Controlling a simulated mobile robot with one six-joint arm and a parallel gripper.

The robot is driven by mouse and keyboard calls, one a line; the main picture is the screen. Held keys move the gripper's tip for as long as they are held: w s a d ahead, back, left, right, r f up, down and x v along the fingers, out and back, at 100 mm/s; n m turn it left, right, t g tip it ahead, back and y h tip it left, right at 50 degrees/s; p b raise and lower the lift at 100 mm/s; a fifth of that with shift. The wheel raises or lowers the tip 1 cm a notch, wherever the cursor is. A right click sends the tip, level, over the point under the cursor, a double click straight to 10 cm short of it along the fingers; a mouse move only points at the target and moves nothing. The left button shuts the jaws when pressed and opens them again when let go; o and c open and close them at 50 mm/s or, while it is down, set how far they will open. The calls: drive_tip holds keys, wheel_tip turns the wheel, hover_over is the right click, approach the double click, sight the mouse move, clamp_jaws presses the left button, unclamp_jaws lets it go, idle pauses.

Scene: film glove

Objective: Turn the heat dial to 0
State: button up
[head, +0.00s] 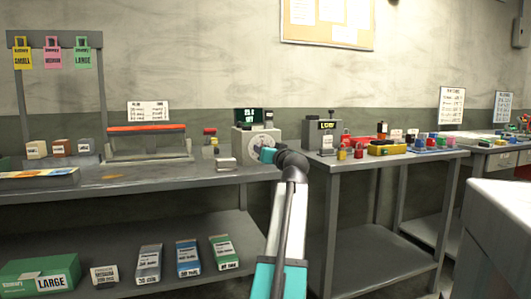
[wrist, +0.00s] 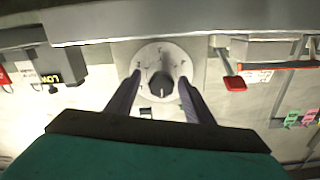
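The heat dial is a dark round knob (wrist: 161,84) on a pale round plate with small marks, in the middle of the wrist view. A light pointer line on the knob points toward the bottom of that picture. The marks are too small to read surely. The dial plate (head: 263,141) also shows on the front of a pale machine (head: 241,142) in the head view, partly hidden by my arm's end. My gripper (wrist: 160,77) is open, with one dark finger on each side of the knob and a visible gap to it. In the head view the fingers cannot be made out.
A dark display (head: 248,115) stands on the machine. A red-topped sealer (head: 147,143) is on the bench to the left. A grey box marked LOW (head: 325,131) and several coloured small items stand on the right bench. Boxes sit on the lower shelf.

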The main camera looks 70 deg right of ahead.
drive_tip(key=shift+a, duration=0.15)
drive_tip(key=p+v, duration=0.3)
drive_tip(key=v, duration=1)
drive_tip(key=shift+s+a+p, duration=0.2)
drive_tip(key=shift+s+p, duration=0.05)
drive_tip(key=shift+p, duration=0.15)
idle(0.7)
